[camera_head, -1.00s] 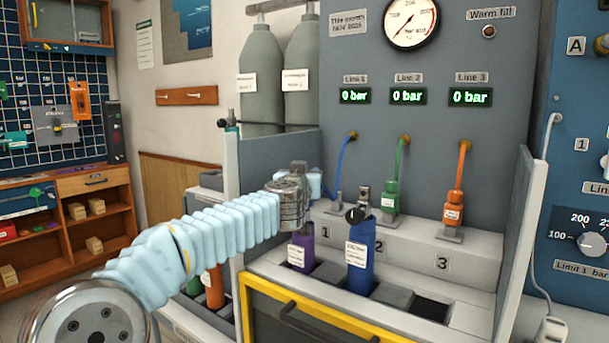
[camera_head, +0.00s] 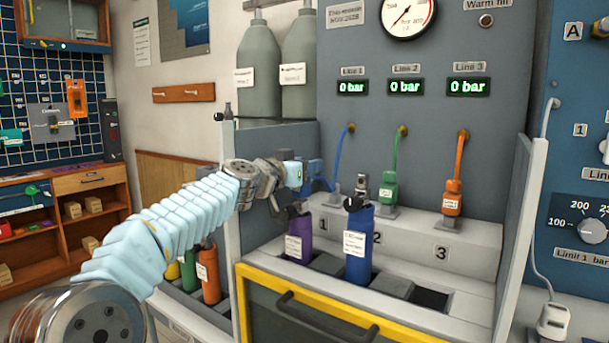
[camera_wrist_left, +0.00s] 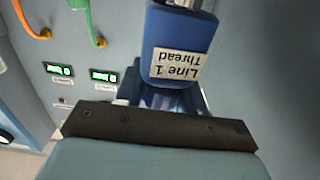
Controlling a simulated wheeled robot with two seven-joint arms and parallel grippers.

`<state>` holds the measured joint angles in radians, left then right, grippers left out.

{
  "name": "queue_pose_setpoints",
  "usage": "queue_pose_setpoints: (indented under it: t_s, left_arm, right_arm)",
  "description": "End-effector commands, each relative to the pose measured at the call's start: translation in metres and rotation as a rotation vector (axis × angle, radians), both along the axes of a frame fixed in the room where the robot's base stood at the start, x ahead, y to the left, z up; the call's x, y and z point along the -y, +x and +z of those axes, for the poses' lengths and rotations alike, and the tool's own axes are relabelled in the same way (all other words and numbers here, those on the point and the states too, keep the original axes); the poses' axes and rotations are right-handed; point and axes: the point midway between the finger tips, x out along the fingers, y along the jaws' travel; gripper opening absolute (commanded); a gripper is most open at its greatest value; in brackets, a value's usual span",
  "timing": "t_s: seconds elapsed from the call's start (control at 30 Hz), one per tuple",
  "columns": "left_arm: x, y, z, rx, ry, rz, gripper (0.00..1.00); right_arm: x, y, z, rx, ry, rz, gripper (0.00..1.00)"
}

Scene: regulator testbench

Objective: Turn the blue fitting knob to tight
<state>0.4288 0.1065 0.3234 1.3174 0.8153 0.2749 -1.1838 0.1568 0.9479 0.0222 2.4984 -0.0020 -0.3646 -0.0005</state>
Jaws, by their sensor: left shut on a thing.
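The blue fitting (camera_head: 316,171), on the blue hose of line 1, is at my left gripper (camera_head: 301,174). It also shows in the left wrist view (camera_wrist_left: 176,30), with an upside-down label reading "Line 1 Thread". My left gripper is shut on it; the fingers are mostly hidden behind the dark plate in the wrist view. The fitting is near the line 1 place on the grey ledge, but I cannot tell whether it is seated or how far the knob is turned. My right gripper is not in view.
A purple cylinder (camera_head: 299,240) and a blue cylinder (camera_head: 359,250) stand in front of the ledge, close below my left gripper. The green fitting (camera_head: 388,190) and the orange fitting (camera_head: 452,199) stand to the right. The line 1 display (camera_head: 352,88) reads 0 bar.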

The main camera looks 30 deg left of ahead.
Motion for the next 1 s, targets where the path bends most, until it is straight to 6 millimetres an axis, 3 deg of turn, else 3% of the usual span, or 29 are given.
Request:
queue_pose_setpoints:
  t_s: [0.03, 0.27, 0.53, 1.0]
  left_arm:
    - [0.0, 0.0, -0.006, 0.004, 0.0, -0.026, 0.08]
    - [0.002, 0.0, -0.004, 0.0, 0.0, -0.17, 0.08]
    - [0.004, -0.002, -0.001, -0.001, 0.001, -0.279, 0.08]
    - [0.005, -0.002, 0.0, -0.001, 0.002, -0.313, 0.08]
  right_arm:
    - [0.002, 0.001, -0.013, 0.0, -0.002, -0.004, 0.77]
    - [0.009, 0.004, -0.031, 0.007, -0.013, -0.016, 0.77]
    - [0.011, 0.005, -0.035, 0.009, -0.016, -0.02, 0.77]
    - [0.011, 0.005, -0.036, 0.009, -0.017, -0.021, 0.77]
